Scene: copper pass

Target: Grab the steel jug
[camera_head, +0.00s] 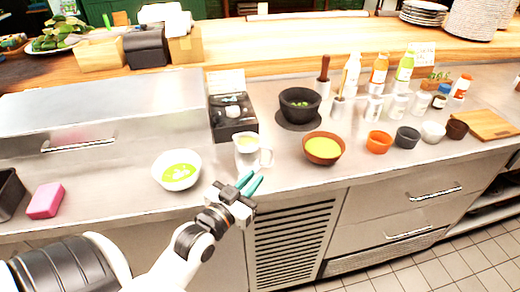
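The steel jug (247,157) stands upright on the steel counter near its front edge, just right of centre-left. It is pale and shiny, with yellowish contents at the top and its handle on the right side. My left gripper (253,181) is in front of and below the jug in the picture, its two teal fingers pointing towards the counter. The fingers show a small gap with nothing between them, and they appear apart from the jug. My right gripper is out of view.
A white bowl of green soup (178,170) stands left of the jug. A brown bowl of yellow food (323,148) stands to its right, and a black box (233,118) behind it. A pink sponge (45,200) lies far left. Counter between sponge and soup is clear.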

